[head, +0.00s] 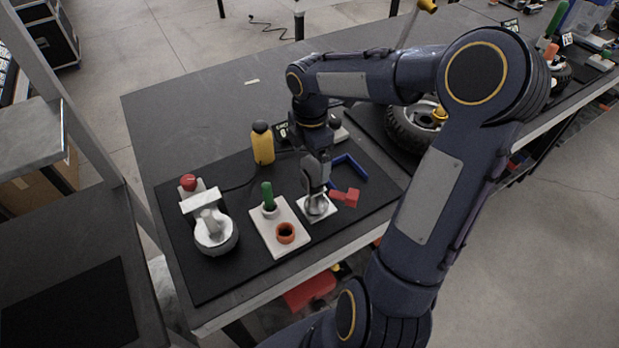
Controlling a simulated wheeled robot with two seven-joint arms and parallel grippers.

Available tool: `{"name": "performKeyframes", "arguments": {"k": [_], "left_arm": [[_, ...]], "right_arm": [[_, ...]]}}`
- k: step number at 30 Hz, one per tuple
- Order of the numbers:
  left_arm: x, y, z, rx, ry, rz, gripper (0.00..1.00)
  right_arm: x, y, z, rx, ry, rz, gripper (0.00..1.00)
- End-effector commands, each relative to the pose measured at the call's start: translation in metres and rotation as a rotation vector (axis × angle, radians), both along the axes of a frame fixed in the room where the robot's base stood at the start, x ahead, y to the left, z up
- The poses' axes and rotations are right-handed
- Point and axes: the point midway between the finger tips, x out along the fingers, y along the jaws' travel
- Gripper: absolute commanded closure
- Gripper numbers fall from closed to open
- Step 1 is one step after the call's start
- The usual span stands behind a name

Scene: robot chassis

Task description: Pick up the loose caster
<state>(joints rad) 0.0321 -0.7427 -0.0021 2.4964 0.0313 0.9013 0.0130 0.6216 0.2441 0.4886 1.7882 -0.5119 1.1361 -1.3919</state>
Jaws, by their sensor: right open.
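A small grey caster (314,208) with a pale square plate lies on the black mat (215,285), right of the white block. My right gripper (316,192) points down directly over it, with its jaws open. The fingers cover the caster's upper part, and I cannot tell whether they touch it. My left gripper is not in view.
The white block (267,240) holds a green peg (267,194) and an orange ring (285,233). A white wheeled assembly (215,235) stands left. A red part (345,196), blue bracket (352,165) and yellow bottle (262,145) are nearby. The mat's front is clear.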

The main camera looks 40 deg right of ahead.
Motion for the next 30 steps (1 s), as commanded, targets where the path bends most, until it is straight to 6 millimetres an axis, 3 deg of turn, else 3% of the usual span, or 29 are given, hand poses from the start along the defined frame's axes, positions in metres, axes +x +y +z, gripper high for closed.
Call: {"name": "performKeyframes", "arguments": {"k": [6, 16, 30], "left_arm": [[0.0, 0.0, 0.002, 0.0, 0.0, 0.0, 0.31], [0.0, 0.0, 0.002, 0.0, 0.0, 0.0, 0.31], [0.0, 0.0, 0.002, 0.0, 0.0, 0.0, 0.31]], "right_arm": [[-0.001, -0.003, -0.032, 0.002, 0.002, -0.001, 0.04], [-0.001, -0.003, -0.038, 0.002, -0.002, -0.003, 0.05], [-0.001, -0.003, -0.037, 0.002, -0.002, -0.003, 0.66]]}}
